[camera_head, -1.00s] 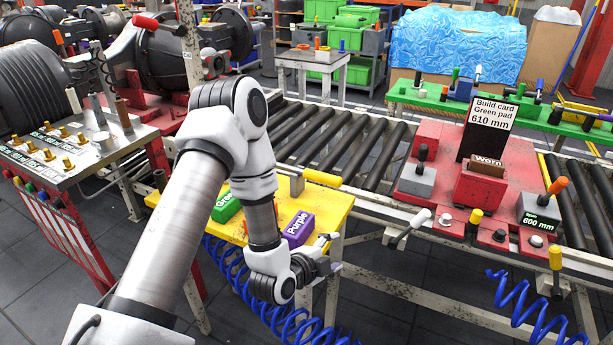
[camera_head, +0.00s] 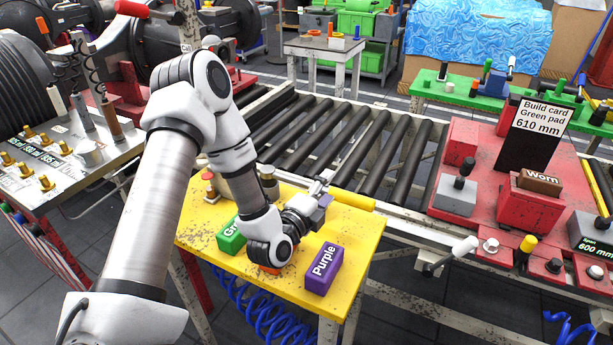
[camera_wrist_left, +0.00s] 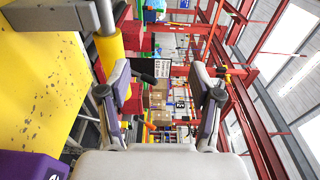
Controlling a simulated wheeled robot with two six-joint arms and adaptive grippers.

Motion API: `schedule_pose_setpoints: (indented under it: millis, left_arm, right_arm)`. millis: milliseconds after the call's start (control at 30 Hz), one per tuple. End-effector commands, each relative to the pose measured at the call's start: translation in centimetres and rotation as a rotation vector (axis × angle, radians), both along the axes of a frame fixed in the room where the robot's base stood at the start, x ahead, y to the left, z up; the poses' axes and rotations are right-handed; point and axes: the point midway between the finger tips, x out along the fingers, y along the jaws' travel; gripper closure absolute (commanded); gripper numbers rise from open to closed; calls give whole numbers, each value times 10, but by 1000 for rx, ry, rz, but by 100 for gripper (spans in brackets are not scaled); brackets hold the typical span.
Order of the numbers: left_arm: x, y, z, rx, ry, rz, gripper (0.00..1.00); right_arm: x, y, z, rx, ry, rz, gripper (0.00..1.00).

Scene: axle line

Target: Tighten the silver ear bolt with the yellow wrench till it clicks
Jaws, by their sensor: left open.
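A yellow handle (camera_head: 355,198), which looks like the yellow wrench, lies along the far right edge of the yellow table (camera_head: 205,235). The left wrist view shows this handle (camera_wrist_left: 108,50) with a grey shaft, partly behind one finger. My left gripper (camera_head: 320,190) is open above the table, close to the handle's left end. Its spread fingers (camera_wrist_left: 160,85) have nothing held between them. Silver bolt heads (camera_head: 491,245) sit on the front of the red fixture (camera_head: 465,140); I cannot tell which is the ear bolt. My right gripper is out of view.
The red fixture carries a build card (camera_head: 536,125) and a block marked Worn (camera_head: 540,181). A crank handle (camera_head: 455,252) juts out at its front.

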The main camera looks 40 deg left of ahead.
Motion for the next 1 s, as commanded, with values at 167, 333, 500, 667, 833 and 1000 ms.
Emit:
schedule_pose_setpoints:
  millis: [167,333,500,667,833,1000]
  left_arm:
    - [-1,-1,-47,2,7,-3,36]
    - [7,0,-70,2,-1,-3,36]
    - [25,2,-69,1,-1,-2,36]
    - [56,6,-69,1,-1,-2,36]
    - [74,9,-70,-2,1,-1,36]
    - [74,9,-71,-2,2,-1,36]
  right_arm:
    - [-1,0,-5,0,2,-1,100]
    - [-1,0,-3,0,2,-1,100]
    - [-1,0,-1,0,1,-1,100]
    - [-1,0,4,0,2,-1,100]
    - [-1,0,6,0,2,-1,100]
    - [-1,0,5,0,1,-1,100]
